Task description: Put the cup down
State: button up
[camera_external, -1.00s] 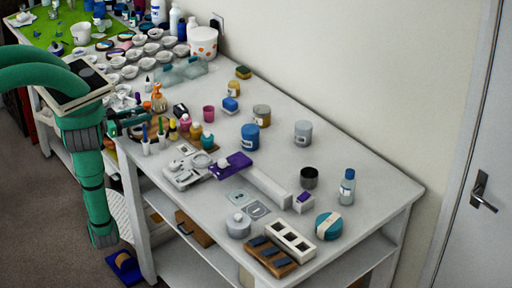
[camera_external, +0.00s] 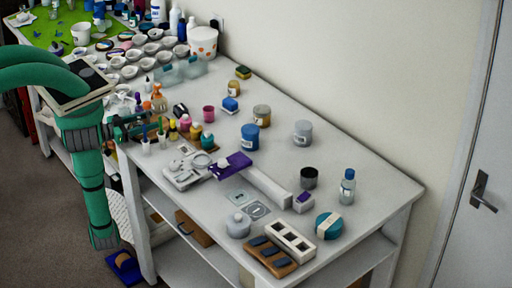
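My green arm comes in at the left, and my gripper (camera_external: 136,125) is over the left edge of the table, beside the small bottles. It is small and partly mixed with the things behind it, so I cannot tell whether it is open or holds a cup. A small pink cup (camera_external: 208,113) stands on the table to the right of the gripper. A white cup (camera_external: 80,33) stands on the green mat at the back left. A larger white tub with orange dots (camera_external: 203,42) stands near the wall.
The white table (camera_external: 335,150) has clear room at its middle and right. Small bottles (camera_external: 185,127) crowd beside the gripper. A scale (camera_external: 187,172), a blue jar (camera_external: 250,137), a grey jar (camera_external: 302,133) and a white mould (camera_external: 290,242) stand further along. Several small white bowls fill the back.

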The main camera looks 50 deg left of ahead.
dwell(0.4)
jog(key=v, duration=1)
jog(key=shift+s, duration=0.1)
jog(key=shift+s+r, duration=0.1)
jog(key=shift+s, duration=0.25)
jog(key=shift+c, duration=0.9)
